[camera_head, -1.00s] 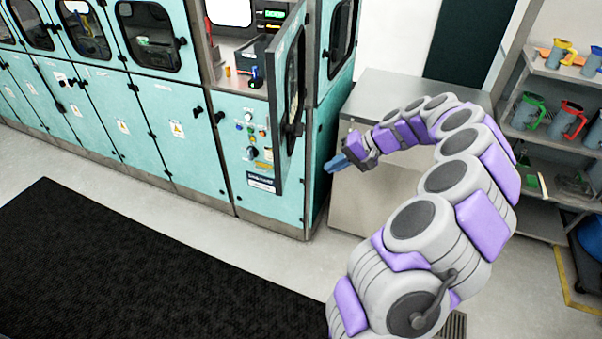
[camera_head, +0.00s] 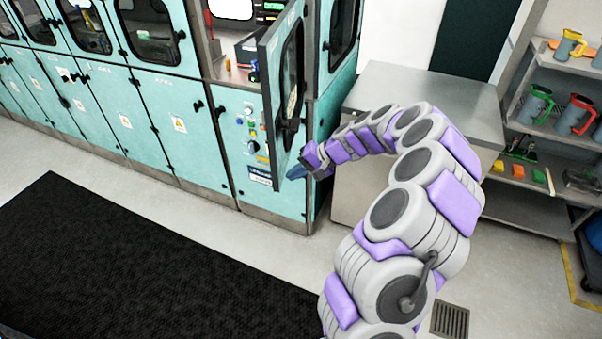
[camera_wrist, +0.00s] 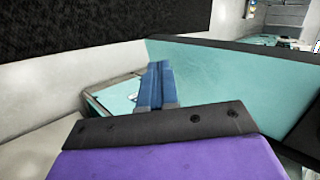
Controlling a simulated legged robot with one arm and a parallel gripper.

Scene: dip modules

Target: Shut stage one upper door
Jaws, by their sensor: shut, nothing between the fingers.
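The upper door (camera_head: 268,90) of the teal end cabinet stands open, swung out toward me. It has a dark window and a black handle (camera_head: 290,124) on its face. My gripper (camera_head: 294,173) has blue fingers and is at the door's lower right, just below the handle. The fingers are shut and empty. In the wrist view the fingers (camera_wrist: 155,87) lie beside a large teal panel (camera_wrist: 235,80), which looks like the door. I cannot tell whether they touch it. The open bay (camera_head: 232,45) behind the door is partly hidden by it.
A control panel with buttons (camera_head: 250,125) is below the bay. A grey metal cabinet (camera_head: 430,90) stands behind my arm. Shelves with jugs (camera_head: 540,100) are at the right. A black mat (camera_head: 120,250) lies on the clear floor in front; a drain (camera_head: 450,320) is at lower right.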

